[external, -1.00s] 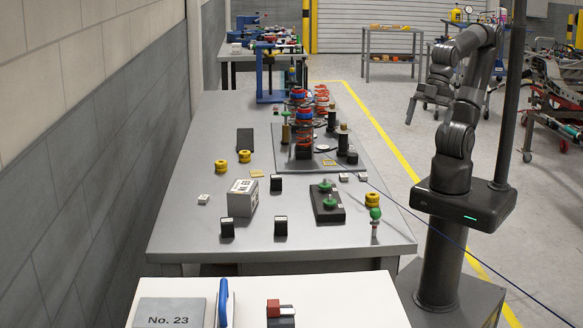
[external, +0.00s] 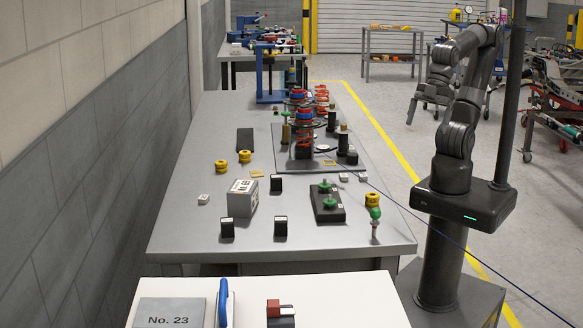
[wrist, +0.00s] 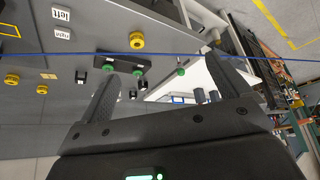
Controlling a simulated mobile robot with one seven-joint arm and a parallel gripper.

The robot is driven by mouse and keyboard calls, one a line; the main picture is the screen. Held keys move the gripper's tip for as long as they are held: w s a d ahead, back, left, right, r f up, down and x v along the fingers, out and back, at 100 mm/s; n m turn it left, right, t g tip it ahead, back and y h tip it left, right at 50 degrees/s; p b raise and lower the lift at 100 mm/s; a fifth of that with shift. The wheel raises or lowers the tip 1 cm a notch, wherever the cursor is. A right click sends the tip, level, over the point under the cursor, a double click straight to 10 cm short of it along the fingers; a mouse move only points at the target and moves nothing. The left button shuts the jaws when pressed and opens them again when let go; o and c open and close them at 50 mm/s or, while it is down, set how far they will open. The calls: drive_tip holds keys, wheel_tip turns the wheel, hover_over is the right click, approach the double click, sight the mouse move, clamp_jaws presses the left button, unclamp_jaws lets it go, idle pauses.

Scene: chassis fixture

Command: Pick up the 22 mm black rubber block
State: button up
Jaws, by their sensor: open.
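Several small black blocks with pale tops stand on the grey bench in the external view: one at the front left (external: 227,228), one at the front middle (external: 280,228) and one farther back (external: 276,183). I cannot tell which is 22 mm. In the wrist view, one black block (wrist: 80,76) shows to the left of my fingers. My gripper (wrist: 160,68) is open and empty, its two fingers wide apart. In the external view my arm is raised to the right of the bench, well away from the blocks.
A grey labelled box (external: 242,204) stands between the blocks. A black plate with green knobs (external: 328,204), yellow rings (external: 221,166) and a red-spring assembly (external: 302,125) share the bench (external: 180,235). A thin blue cable (wrist: 60,54) crosses the wrist view. A white table stands in front.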

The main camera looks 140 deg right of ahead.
drive_tip(key=c, duration=0.6)
drive_tip(key=shift+o, duration=0.2)
drive_tip(key=shift+w, duration=0.1)
drive_tip(key=w+d+r+m+h, duration=0.1)
drive_tip(key=w+d+r, duration=0.15)
drive_tip(key=w, duration=0.45)
drive_tip(key=w+d+r+m, duration=0.1)
drive_tip(key=w+r, duration=0.2)
drive_tip(key=w, duration=0.4)
drive_tip(key=m+h, duration=0.2)
drive_tip(key=m, duration=0.3)
hover_over(227, 220)
drive_tip(key=s+a, duration=0.3)
drive_tip(key=s, duration=0.2)
wheel_tip(227, 220, down, 16)
drive_tip(key=f, duration=0.1)
drive_tip(key=shift+g, duration=0.3)
drive_tip(key=shift+w+r+x, duration=0.1)
drive_tip(key=shift+w+x, duration=0.05)
drive_tip(key=shift+x, duration=1.6)
drive_tip(key=shift+w+r+x, duration=0.1)
drive_tip(key=shift+x, duration=1.6)
drive_tip(key=shift+w+r+x, duration=0.1)
drive_tip(key=shift+w+x, duration=0.05)
drive_tip(key=shift+x, duration=1.6)
